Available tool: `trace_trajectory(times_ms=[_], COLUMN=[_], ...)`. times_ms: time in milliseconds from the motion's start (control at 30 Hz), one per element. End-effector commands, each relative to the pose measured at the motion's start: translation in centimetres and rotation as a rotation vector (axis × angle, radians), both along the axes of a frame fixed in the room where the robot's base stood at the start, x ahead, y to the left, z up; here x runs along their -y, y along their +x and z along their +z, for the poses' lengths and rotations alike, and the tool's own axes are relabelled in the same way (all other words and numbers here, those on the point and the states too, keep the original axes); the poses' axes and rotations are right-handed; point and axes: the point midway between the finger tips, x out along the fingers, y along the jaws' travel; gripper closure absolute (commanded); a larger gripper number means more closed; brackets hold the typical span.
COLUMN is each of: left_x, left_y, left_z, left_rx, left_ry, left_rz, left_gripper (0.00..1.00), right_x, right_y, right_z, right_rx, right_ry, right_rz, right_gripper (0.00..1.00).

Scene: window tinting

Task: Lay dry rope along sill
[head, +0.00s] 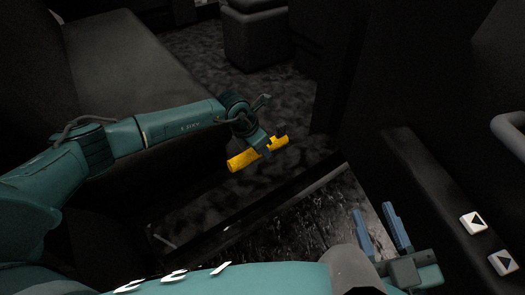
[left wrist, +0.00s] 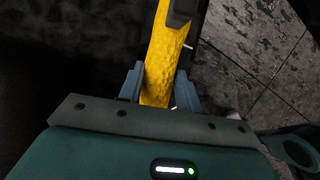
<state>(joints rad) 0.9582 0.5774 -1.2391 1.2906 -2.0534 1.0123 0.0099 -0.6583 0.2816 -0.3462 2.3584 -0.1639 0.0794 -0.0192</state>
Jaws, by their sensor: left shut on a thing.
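A yellow roll with a bumpy surface (head: 243,161), which looks like the dry rope, is held in my left gripper (head: 267,149). It sticks out on both sides of the jaws in the head view. In the left wrist view the yellow roll (left wrist: 165,60) runs between the two fingers, and a dark block covers part of its far end. A long dark ledge with a pale edge (head: 318,183) lies below it in the head view; I cannot tell for sure that it is the sill. My right gripper (head: 374,208) is open and empty at the lower right.
A glossy speckled dark panel (head: 290,222) lies in front of the ledge. A dark padded bench (head: 130,60) is at the upper left, and a dark box seat (head: 254,35) stands at the back. White arrow buttons (head: 473,223) are on the right-hand console.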

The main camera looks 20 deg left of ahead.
Motion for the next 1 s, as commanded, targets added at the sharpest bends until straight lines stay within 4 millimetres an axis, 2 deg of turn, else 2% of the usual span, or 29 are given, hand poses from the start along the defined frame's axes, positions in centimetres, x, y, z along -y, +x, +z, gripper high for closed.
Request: trace_trajectory(times_ms=[233,367,800,1000], left_x=[0.0,0.0,0.1,0.1], left_y=[0.0,0.0,0.0,0.0], left_z=[0.3,-0.6,-5.0,-6.9], left_rx=[0.003,0.002,0.001,0.002], left_ry=[-0.003,-0.002,-0.001,-0.002], left_rz=[-0.003,-0.004,-0.004,-0.004], left_gripper=[0.91,0.91,0.91,0.91], right_x=[0.0,0.0,-0.5,-0.7], right_y=[0.0,0.0,0.1,0.2], right_z=[0.2,-0.2,-1.0,-0.6], right_rx=[-0.001,0.000,-0.009,0.003], right_ry=[-0.004,0.005,0.090,0.132], right_rz=[-0.001,0.001,0.029,0.047], right_gripper=[0.64,0.64,0.64,0.64])
